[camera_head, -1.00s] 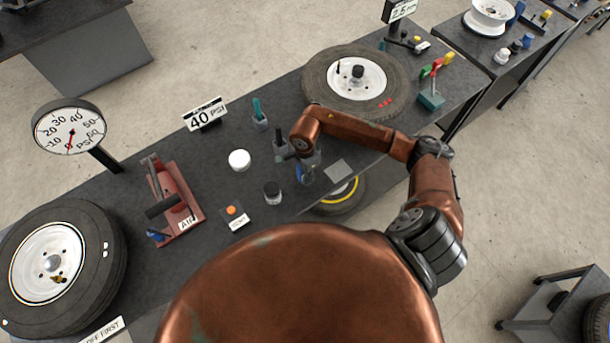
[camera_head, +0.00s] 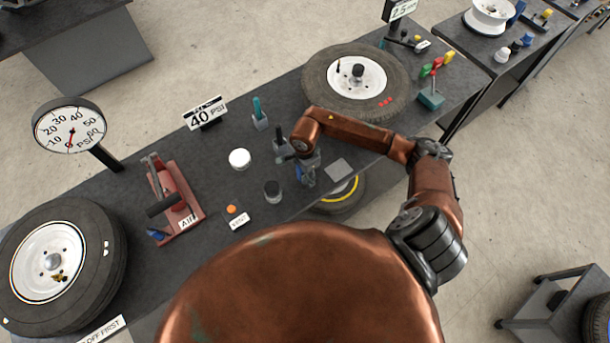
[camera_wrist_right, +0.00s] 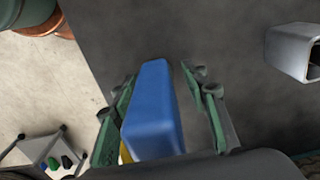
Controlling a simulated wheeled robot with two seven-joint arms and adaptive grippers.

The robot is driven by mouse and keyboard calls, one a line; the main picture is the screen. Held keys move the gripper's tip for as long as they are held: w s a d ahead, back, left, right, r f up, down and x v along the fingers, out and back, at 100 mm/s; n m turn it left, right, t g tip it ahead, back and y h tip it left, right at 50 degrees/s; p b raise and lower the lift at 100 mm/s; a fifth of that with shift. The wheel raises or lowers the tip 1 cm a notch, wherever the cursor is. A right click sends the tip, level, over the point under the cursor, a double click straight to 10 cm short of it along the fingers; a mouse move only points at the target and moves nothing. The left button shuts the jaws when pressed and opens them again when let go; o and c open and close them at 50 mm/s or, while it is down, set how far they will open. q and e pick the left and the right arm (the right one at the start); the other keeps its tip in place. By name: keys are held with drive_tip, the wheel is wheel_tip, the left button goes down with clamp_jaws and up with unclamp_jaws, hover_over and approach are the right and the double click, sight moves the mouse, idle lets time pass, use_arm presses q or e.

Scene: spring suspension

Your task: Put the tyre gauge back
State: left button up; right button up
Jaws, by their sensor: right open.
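My right gripper (camera_head: 305,168) is low over the near edge of the dark bench, and its arm covers part of it. In the right wrist view the right gripper (camera_wrist_right: 162,100) is open. A blue block-shaped thing (camera_wrist_right: 152,105) stands between its two fingers, with a gap at least on the right finger's side. It may be the tyre gauge, but I cannot tell for sure. Some blue (camera_head: 311,178) also shows at the gripper in the head view. A grey square pad (camera_head: 341,169) lies just right of the gripper. My left gripper is out of view.
A grey hollow square holder (camera_wrist_right: 290,52) is right of the fingers. A dark jar (camera_head: 272,191), white round lid (camera_head: 239,158) and orange button (camera_head: 231,209) are to the left. A tyre (camera_head: 318,82) lies behind the arm. The bench (camera_head: 225,180) has clear room around the lid.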

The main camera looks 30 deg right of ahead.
drive_tip(key=shift+r, duration=0.2)
wheel_tip(320, 180, up, 12)
drive_tip(key=shift+b, duration=0.8)
